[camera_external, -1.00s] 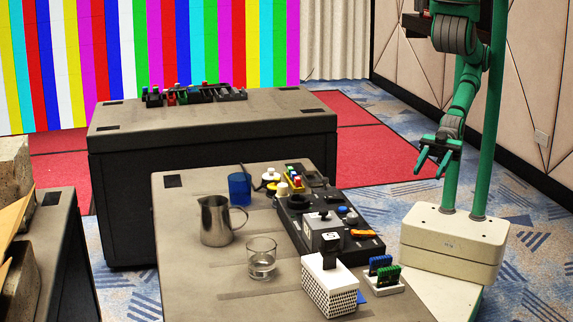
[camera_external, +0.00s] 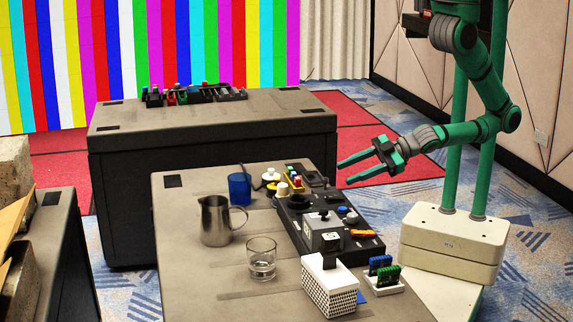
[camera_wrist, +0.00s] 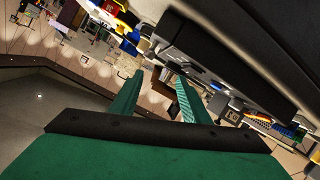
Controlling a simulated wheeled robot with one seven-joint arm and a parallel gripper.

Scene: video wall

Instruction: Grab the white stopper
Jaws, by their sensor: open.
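A small white rounded piece (camera_external: 270,175) sits by the far right part of the near table, beside the blue cup. A smaller cream-white piece (camera_external: 282,189) stands just in front of it. Either could be the white stopper; they are too small to tell. My gripper (camera_external: 345,173) is open and empty, its two green fingers pointing left, right of these pieces and beyond the table's right edge. The fingers (camera_wrist: 160,77) also show in the wrist view with nothing between them. I cannot make out the stopper in the wrist view.
The near table (camera_external: 185,275) holds a blue cup (camera_external: 239,187), a metal pitcher (camera_external: 216,221), a glass (camera_external: 261,258), a black control panel (camera_external: 297,204), a colourful block rack (camera_external: 294,177) and a white perforated box (camera_external: 328,290). The table's left side is mostly clear.

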